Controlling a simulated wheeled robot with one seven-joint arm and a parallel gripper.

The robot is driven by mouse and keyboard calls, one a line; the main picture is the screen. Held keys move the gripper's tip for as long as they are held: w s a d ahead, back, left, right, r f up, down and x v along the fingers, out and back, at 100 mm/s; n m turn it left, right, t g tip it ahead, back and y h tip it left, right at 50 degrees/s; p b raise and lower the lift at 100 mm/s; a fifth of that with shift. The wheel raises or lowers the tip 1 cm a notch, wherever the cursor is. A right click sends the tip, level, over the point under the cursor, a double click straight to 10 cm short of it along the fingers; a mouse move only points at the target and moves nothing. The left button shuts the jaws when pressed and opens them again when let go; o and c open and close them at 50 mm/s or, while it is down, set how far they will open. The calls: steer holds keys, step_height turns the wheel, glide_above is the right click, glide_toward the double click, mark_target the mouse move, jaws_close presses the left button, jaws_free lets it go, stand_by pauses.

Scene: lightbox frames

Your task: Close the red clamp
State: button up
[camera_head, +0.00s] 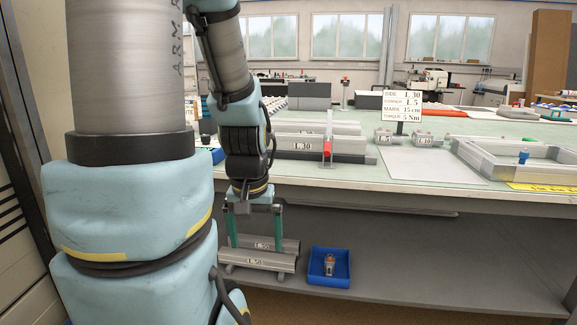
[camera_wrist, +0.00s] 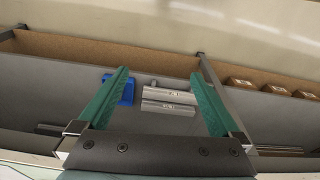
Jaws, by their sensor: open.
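The red clamp (camera_head: 327,148) stands on the workbench at a grey profile marked L30 (camera_head: 290,146), with a pale upright bar above its red part. Whether the clamp is open or closed is too small to tell. My gripper (camera_head: 257,243) hangs low in front of the bench edge, below and left of the clamp. Its two green fingers are wide apart with nothing held between them. In the wrist view my gripper (camera_wrist: 160,73) is also open, and the clamp is not visible there.
Below the bench, a shelf holds grey profiles (camera_head: 258,262) marked L50 and a blue bin (camera_head: 343,281) with a small part inside. The bench front edge (camera_head: 430,187) lies above them. A sign (camera_head: 403,105) and a frame (camera_head: 480,160) stand right of the clamp.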

step_height(320, 180, up, 12)
steer(key=p, duration=0.9)
steer(key=shift+f, duration=0.2)
